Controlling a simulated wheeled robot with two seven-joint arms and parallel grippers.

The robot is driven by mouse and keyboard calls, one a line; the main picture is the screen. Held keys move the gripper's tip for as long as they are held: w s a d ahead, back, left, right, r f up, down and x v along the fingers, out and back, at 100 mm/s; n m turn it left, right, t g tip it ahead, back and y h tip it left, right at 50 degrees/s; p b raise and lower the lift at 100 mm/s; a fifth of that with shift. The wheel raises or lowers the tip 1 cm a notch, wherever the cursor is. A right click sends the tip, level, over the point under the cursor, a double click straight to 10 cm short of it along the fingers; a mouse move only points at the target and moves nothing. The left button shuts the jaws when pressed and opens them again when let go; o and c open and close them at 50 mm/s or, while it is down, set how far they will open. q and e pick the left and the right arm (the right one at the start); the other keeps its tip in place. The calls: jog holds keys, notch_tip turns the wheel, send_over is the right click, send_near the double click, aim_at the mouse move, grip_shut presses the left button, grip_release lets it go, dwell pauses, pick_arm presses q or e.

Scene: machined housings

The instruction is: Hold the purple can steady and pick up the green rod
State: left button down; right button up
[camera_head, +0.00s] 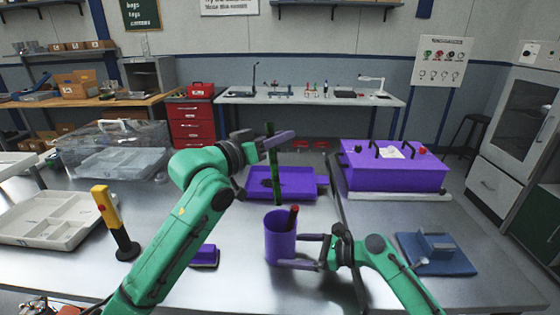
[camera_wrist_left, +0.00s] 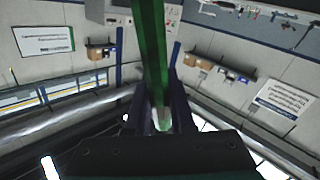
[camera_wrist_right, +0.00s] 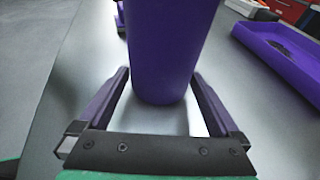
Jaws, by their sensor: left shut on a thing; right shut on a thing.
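The purple can (camera_head: 280,243) stands upright on the metal table. My right gripper (camera_head: 290,250) is shut on it low down, a finger on each side; the can also fills the middle of the right wrist view (camera_wrist_right: 168,45). A red-topped dark stick (camera_head: 293,217) leans inside the can. My left gripper (camera_head: 278,143) is shut on the green rod (camera_head: 275,178) and holds it near upright above the table, behind the can. The rod also runs up between the fingers in the left wrist view (camera_wrist_left: 152,50). The can hides part of its own inside.
A purple tray (camera_head: 312,183) lies behind the can, and a purple box (camera_head: 395,170) stands at the back right. A blue block stand (camera_head: 437,257) is at right. A small purple block (camera_head: 205,256) and a yellow-handled tool (camera_head: 113,222) are at left, beside a white divided tray (camera_head: 45,232).

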jog(key=o, duration=0.5)
jog(key=shift+f, duration=0.1)
jog(key=shift+d, duration=0.1)
